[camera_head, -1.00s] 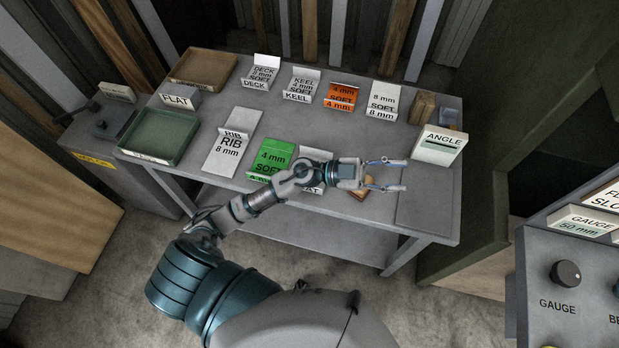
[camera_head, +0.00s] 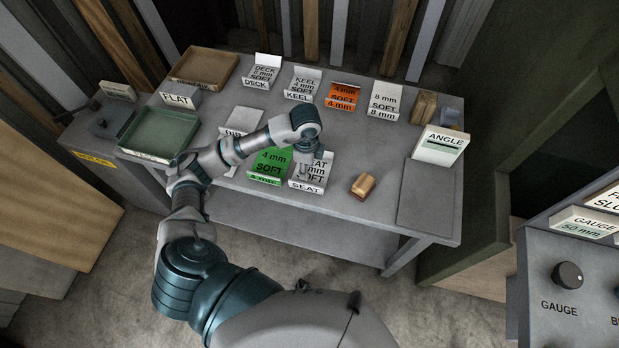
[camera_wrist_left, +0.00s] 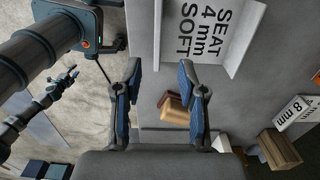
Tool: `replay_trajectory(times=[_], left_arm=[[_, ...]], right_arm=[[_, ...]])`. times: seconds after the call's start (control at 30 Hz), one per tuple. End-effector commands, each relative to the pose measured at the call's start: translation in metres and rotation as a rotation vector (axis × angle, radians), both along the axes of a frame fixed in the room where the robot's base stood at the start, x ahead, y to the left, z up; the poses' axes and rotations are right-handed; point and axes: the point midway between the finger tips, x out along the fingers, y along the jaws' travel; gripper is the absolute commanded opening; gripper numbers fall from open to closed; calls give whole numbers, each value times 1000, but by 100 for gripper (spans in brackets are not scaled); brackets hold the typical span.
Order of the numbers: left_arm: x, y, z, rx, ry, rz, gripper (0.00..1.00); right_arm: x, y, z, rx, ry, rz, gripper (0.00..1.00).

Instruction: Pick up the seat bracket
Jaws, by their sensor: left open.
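The seat bracket (camera_head: 308,187) is a light grey bent plate marked SEAT 4 mm SOFT, near the front edge of the bench. My arm covers part of it in the head view. My left gripper (camera_head: 304,168) points down over it there, apart from the other parts. In the left wrist view the bracket (camera_wrist_left: 208,32) is at the top, beyond the fingertips. The left gripper (camera_wrist_left: 160,72) is open, with nothing between its fingers. Another gripper (camera_wrist_left: 66,78), seemingly my right one, shows small at the left; its jaws are unclear.
A green bracket (camera_head: 268,166) stands close left of the seat bracket. A small wooden block (camera_head: 363,185) lies to its right. Keel (camera_head: 298,84), orange (camera_head: 342,96) and angle (camera_head: 439,146) pieces stand farther off. A green tray (camera_head: 158,136) is at the left. Bench space around the block is clear.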

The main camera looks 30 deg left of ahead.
Motion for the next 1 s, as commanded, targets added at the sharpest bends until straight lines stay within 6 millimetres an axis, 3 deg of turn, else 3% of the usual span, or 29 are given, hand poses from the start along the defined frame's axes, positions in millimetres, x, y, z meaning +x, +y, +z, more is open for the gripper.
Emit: replay_trajectory(times=[0.2, 0.47, 0.7, 1.0], left_arm=[[-1, 0, -45, -3, 3, -1, 41], [-2, 0, -67, -3, 3, -2, 41], [-3, 1, -103, -4, 3, -2, 41], [-3, 1, -111, -3, 0, -4, 41]], right_arm=[[0, 0, 2, 0, 0, 0, 40], [0, 0, 4, 0, 0, 0, 40], [0, 0, 8, 0, 0, 0, 40], [0, 0, 8, 0, 0, 0, 40]])
